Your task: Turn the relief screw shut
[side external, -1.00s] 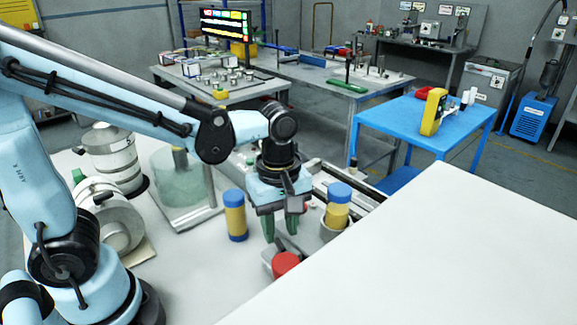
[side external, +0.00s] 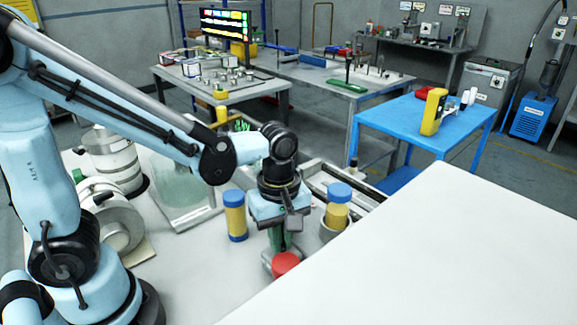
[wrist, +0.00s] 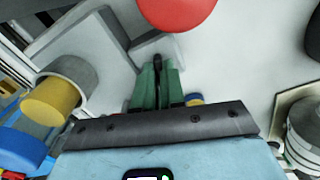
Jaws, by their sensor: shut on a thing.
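A red round knob (side external: 286,263) sits on a small grey block (side external: 268,258) on the white bench; the knob also shows at the top of the wrist view (wrist: 178,10). My gripper (side external: 280,243) is low over the block, just behind the knob. In the wrist view its green fingers (wrist: 157,75) are close together around a dark, slim upright piece (wrist: 157,62), which looks like the relief screw's handle. The fingers hide most of this piece, so how far it is turned cannot be told.
A blue and yellow cylinder (side external: 235,215) stands left of my gripper. Another (side external: 338,205) stands in a grey cup (side external: 330,232) on the right. A greenish clear vessel (side external: 180,185) and metal drums stand further left. The front right of the bench is clear.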

